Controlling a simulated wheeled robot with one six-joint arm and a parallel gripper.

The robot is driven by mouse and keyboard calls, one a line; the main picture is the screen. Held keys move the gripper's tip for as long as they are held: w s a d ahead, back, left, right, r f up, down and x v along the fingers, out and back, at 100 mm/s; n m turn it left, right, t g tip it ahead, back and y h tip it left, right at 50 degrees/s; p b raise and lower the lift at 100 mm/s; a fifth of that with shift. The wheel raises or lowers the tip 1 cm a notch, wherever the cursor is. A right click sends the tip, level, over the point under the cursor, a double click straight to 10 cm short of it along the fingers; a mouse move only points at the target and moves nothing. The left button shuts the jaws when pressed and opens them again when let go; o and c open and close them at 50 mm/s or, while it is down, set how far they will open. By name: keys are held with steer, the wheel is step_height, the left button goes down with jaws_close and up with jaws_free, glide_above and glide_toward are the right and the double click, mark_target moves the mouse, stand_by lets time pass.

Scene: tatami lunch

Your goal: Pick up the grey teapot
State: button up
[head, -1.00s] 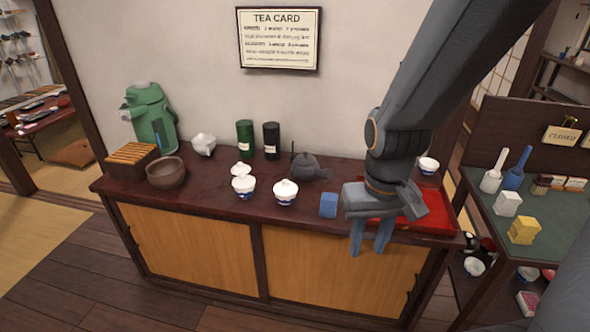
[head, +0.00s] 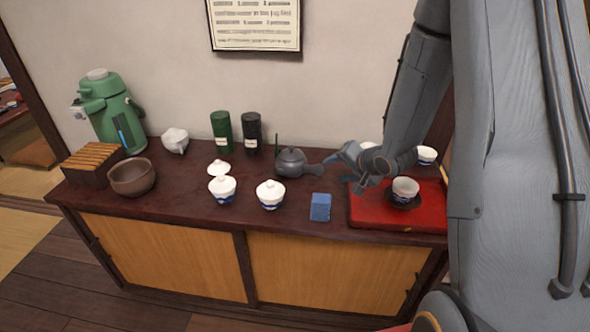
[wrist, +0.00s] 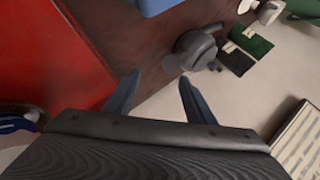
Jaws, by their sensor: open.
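The grey teapot (head: 290,162) stands upright on the dark sideboard, right of centre, its handle pointing right toward my gripper. My gripper (head: 338,163) is open and empty, just right of the teapot's handle and above the sideboard. In the wrist view the teapot (wrist: 196,48) lies beyond the two blue fingertips (wrist: 159,82), apart from them. I cannot tell from the head view how close the fingers are to the handle.
A red tray (head: 420,212) with a cup (head: 405,188) is below and right of my gripper.

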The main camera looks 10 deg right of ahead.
mark_target(318, 170)
steer(key=f+m+y, duration=0.1)
steer(key=w+a+f+m+t+y, duration=0.1)
steer(key=shift+w+a+f+y, duration=0.1)
steer(key=shift+w+f+y, duration=0.15)
steer(key=shift+y, duration=0.15)
steer(key=shift+a+f+m+t+y+b, duration=0.1)
steer(key=shift+a+m+t+y+b, duration=0.25)
steer(key=shift+a+m+t+y, duration=0.45)
steer(key=shift+w+a+f+g+y, duration=0.15)
steer(key=shift+w+a+f+y, duration=0.1)
steer(key=shift+w, duration=0.2)
steer(key=shift+w+a+f+g+y, duration=0.15)
steer(key=shift+w+a, duration=0.1)
steer(key=shift+w, duration=0.15)
steer(key=shift+w+d+p+x, duration=0.15)
steer(key=shift+p+x, duration=0.2)
steer(key=shift+x, duration=0.95)
steer(key=shift+w+d+p+x, duration=0.15)
steer(key=shift+p+x, duration=0.2)
steer(key=shift+x, duration=1)
steer(key=shift+s+r, duration=0.1)
jaws_close()
